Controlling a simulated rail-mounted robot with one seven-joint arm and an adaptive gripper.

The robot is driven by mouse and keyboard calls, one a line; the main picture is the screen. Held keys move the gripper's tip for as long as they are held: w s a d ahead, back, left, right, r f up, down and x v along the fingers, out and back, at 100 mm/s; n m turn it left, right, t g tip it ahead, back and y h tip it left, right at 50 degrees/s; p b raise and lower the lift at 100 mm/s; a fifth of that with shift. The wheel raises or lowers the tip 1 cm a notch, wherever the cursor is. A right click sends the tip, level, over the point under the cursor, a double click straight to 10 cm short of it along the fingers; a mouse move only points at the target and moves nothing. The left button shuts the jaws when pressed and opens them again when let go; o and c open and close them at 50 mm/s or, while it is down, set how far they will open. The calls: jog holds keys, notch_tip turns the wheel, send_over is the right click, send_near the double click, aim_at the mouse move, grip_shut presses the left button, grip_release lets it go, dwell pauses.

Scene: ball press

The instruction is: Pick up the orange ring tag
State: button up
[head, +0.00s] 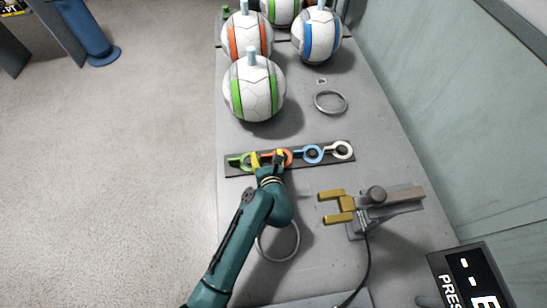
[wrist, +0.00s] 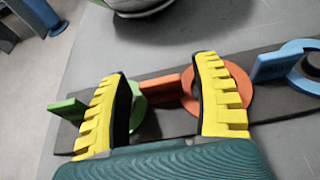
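The orange ring tag (wrist: 235,88) lies on a dark strip (wrist: 172,122), its flat ring to the right and its raised handle (wrist: 160,89) to the left in the wrist view. In the head view the orange tag (head: 287,155) is partly hidden by my gripper (head: 268,158). My gripper (wrist: 160,78) is open, its yellow fingers spread above the strip with the orange handle showing between them. The right finger covers part of the orange ring, and the left finger covers part of the green tag (wrist: 138,110). Contact cannot be told.
A blue tag (head: 313,153) and a white tag (head: 342,150) lie to the right on the strip. Several balls, including a green-striped one (head: 254,90), stand behind. A metal ring (head: 330,102) lies on the table. A gold-pronged fixture (head: 375,201) stands at right.

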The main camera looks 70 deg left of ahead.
jog(key=c, duration=0.7)
jog(key=shift+c, duration=0.2)
